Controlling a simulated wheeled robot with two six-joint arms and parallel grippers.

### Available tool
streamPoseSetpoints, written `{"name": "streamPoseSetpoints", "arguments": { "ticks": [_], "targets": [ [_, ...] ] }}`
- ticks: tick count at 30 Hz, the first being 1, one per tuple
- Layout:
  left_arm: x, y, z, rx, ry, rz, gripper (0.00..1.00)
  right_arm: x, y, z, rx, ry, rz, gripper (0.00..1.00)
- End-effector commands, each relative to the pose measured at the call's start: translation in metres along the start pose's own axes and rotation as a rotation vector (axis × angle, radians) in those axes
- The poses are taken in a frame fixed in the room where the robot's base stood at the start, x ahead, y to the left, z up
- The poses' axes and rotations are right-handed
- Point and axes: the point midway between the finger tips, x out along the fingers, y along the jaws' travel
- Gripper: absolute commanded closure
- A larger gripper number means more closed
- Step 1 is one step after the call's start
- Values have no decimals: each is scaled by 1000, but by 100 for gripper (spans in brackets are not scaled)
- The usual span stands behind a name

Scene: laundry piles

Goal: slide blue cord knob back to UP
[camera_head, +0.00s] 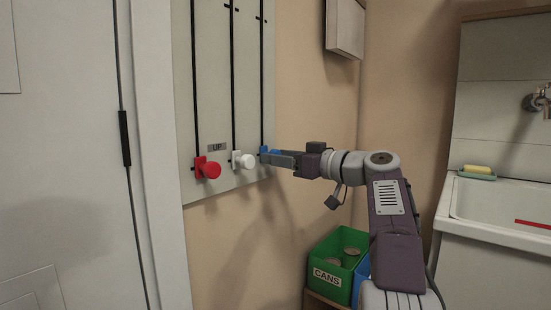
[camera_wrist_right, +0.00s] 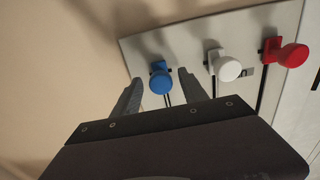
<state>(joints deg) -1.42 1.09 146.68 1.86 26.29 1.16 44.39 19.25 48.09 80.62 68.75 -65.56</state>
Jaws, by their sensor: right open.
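The blue knob (camera_head: 264,149) sits low on the rightmost dark cord of a pale wall board (camera_head: 213,70). Behind my right gripper (camera_head: 270,156), it is mostly hidden in the head view. In the wrist view the round blue knob (camera_wrist_right: 160,83) shows between the two open fingers of my right gripper (camera_wrist_right: 160,82); I cannot tell whether they touch it. A small "UP" label (camera_head: 217,147) is on the board between the red and white cords, slightly above their knobs. My left gripper is not in view.
A white knob (camera_head: 243,160) and a red knob (camera_head: 207,169) sit left of the blue one at similar height. A green CANS bin (camera_head: 332,275) stands below my right arm. A sink (camera_head: 500,205) is at right, a wall box (camera_head: 345,27) above.

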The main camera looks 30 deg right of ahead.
Motion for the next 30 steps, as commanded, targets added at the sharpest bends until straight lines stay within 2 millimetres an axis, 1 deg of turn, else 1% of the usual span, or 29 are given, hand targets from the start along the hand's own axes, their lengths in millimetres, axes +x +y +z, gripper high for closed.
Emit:
{"name": "streamPoseSetpoints", "arguments": {
  "ticks": [1,6,9,12,15,28,30],
  "targets": [
    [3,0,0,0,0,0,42,-12,1,1,-1,0,6,49],
    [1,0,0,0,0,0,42,-51,1,0,0,0,6,49],
    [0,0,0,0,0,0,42,-67,0,-1,0,0,4,49],
    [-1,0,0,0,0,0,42,-75,0,0,0,-1,2,49],
    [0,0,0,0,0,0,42,-78,0,0,0,-1,0,49],
    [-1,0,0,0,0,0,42,-77,0,1,2,-2,0,49],
    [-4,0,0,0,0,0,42,-70,1,8,42,-24,3,49]
  ]
}}
